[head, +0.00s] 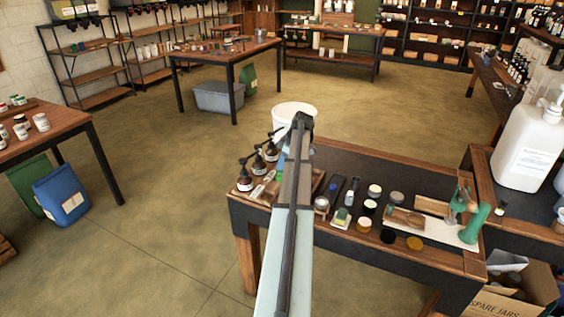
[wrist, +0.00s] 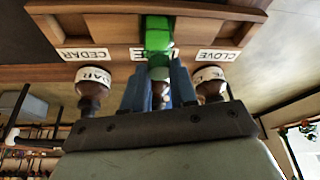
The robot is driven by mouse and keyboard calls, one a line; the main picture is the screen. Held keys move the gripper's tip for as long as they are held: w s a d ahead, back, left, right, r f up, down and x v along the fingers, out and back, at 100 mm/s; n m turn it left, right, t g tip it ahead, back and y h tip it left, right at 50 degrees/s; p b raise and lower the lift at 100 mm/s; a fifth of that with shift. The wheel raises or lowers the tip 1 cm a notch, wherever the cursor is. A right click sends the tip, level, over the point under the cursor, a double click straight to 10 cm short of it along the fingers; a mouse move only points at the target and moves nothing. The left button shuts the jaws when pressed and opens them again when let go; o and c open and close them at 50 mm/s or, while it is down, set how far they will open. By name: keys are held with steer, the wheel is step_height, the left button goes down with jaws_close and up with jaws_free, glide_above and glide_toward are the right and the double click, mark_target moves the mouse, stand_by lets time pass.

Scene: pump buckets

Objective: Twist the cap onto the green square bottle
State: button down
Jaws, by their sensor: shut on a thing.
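A green square bottle (wrist: 158,36) shows in the wrist view at the wooden rack, in line with the space between my fingers. In the head view my own arm covers the gripper.
Amber bottles stand close on both sides of my fingers, one by the CEDAR label (wrist: 85,54) and one by the CLOVE label (wrist: 213,55). In the head view, jars (head: 375,190), a white board (head: 435,230) and a green stand (head: 474,224) occupy the bench's right.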

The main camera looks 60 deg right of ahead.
steer(key=shift+f, duration=0.25)
steer(key=c, duration=0.8)
jaws_free()
steer(key=shift+r, duration=0.15)
steer(key=shift+r, duration=3.4)
steer(key=shift+c, duration=0.5)
